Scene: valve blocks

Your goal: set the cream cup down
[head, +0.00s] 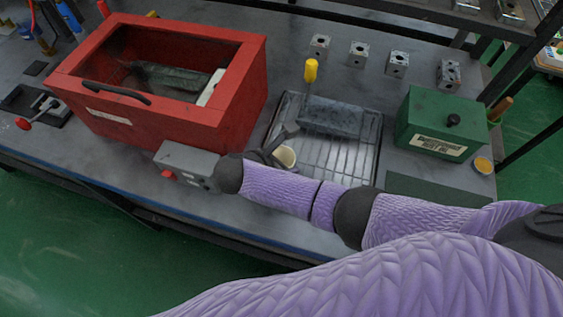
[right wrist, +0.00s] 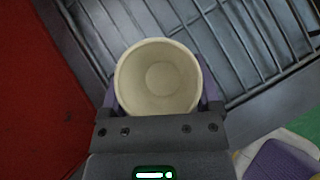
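The cream cup (head: 286,156) is partly hidden by my right gripper (head: 281,144) in the head view. In the right wrist view the cup (right wrist: 158,78) shows its round open mouth, and it is empty inside. The two purple fingers of my right gripper (right wrist: 158,95) lie against its opposite sides, shut on it. The cup is by the left part of the metal rack tray (head: 330,160). Whether its base touches anything cannot be told. My left gripper is not in view.
A green box (head: 430,120) stands right of the tray. Several metal valve blocks (head: 397,64) and a yellow-handled tool (head: 310,70) are behind.

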